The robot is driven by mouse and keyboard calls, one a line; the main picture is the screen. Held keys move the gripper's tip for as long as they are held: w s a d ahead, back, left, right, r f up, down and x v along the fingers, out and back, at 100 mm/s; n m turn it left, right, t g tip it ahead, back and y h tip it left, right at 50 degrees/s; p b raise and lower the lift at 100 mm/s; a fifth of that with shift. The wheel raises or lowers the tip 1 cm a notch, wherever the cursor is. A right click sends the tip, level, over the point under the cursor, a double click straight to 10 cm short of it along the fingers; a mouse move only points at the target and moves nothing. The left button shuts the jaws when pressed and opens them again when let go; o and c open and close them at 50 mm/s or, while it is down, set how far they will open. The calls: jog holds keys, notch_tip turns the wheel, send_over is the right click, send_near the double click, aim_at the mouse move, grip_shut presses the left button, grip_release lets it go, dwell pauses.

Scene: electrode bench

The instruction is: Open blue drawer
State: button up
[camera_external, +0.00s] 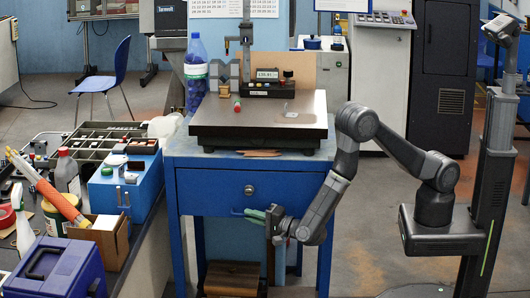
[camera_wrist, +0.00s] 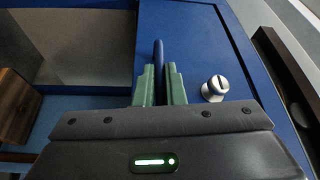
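The blue drawer (camera_external: 215,190) is in the front of the blue workbench, below its top, and looks closed in the external view. A round silver lock (camera_external: 249,190) sits on its front; it also shows in the wrist view (camera_wrist: 215,88). My gripper (camera_external: 256,213) is at the lower part of the drawer front. In the wrist view its two green fingers (camera_wrist: 159,84) stand on either side of the blue drawer handle (camera_wrist: 158,54) and look closed against it. The part of the handle between the fingers is partly hidden.
A dark plate (camera_external: 260,125) with a measuring stand and a blue bottle (camera_external: 195,75) are on or by the bench top. A wooden block (camera_external: 232,278) lies on the shelf below. A cluttered table (camera_external: 150,235) stands at left.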

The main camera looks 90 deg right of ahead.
grip_shut()
jog(key=a+b, duration=1)
jog(key=a, duration=1.6)
jog(key=o, duration=0.7)
grip_release()
jog(key=shift+c, duration=0.2)
